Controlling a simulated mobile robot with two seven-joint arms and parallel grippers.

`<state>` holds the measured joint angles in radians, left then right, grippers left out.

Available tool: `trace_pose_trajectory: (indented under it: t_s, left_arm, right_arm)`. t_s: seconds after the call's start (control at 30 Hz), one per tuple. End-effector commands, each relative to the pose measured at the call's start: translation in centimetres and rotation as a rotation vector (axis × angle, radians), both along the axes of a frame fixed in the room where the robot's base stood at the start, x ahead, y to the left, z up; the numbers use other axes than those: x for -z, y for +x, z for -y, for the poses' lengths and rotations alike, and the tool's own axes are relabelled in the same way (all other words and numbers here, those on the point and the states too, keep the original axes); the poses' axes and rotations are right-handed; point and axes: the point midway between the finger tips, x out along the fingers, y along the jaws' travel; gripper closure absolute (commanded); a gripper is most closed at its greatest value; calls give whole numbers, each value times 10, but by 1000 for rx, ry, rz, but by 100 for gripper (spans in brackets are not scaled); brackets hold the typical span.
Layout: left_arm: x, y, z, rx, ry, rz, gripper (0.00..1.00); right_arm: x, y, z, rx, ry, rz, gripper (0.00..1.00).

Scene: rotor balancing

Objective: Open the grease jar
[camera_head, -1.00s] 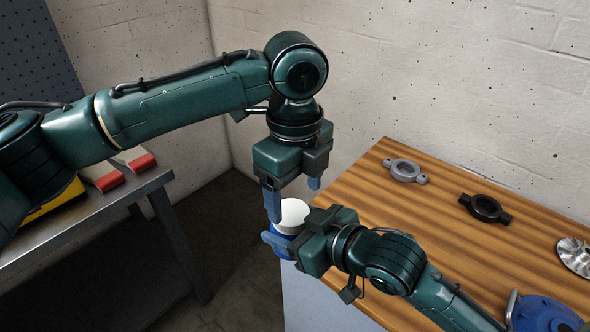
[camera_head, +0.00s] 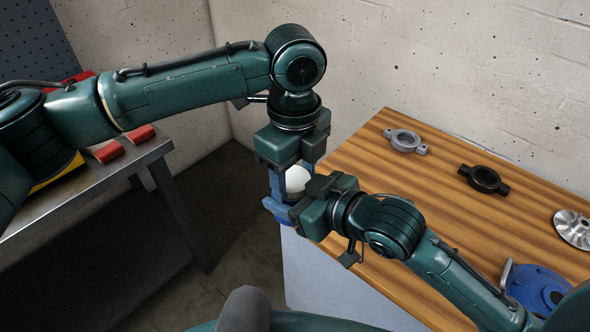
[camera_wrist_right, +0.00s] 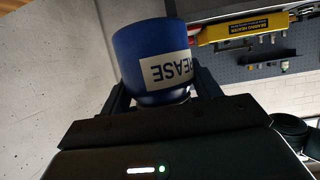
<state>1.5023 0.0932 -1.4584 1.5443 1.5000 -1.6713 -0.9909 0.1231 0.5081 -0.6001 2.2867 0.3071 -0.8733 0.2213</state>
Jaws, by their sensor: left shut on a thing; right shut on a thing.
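The grease jar is a blue jar (camera_head: 284,218) with a white lid (camera_head: 297,180), in front of the wooden table's left edge. My right gripper (camera_head: 283,208) is shut on the jar's body from the side. In the right wrist view the blue jar (camera_wrist_right: 150,45) sits between its fingers, with a white label reading part of "GREASE". My left gripper (camera_head: 291,182) points down from above and is shut on the white lid, with fingers on either side of it. The lid looks still on or very close to the jar; the grippers hide the seam.
The wooden table (camera_head: 400,185) holds a grey ring part (camera_head: 405,141), a black ring part (camera_head: 484,180), a silver disc (camera_head: 574,229) and a blue part (camera_head: 537,288). A metal bench (camera_head: 95,190) with red-ended items stands left. Open floor lies between.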

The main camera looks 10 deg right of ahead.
Motion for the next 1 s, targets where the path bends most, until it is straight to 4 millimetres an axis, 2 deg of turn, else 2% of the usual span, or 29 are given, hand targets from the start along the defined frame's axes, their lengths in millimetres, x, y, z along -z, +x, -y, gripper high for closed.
trace_pose_trajectory:
  t_s: [0.03, 0.17, 0.27, 0.37, 0.5, 0.67, 0.97, 1.0]
  left_arm:
    - [-1, 2, 2, -1, -9, 6, 64]
    - [-2, 2, 2, -2, -11, 8, 74]
    - [-2, 2, 3, -25, -13, 9, 74]
    - [-2, 3, 4, -143, -16, 8, 74]
    - [-2, 4, 4, -386, -19, 4, 74]
    - [-3, 6, 4, -563, -20, 2, 74]
    - [-3, 7, 4, -591, -19, 5, 74]
    - [-3, 7, 4, -591, -19, 5, 45]
  right_arm:
    - [-1, -3, -4, -12, 8, 0, 100]
    - [-2, -4, -5, -14, 9, -1, 100]
    - [-2, -4, -5, -16, 10, -1, 100]
    - [-2, -5, -6, -18, 11, -2, 100]
    - [-2, -5, -6, -18, 13, -2, 100]
    - [-2, -6, -7, -19, 14, -1, 100]
    - [-2, -6, -7, -20, 14, -1, 100]
    - [-2, -6, -7, -20, 14, -1, 100]
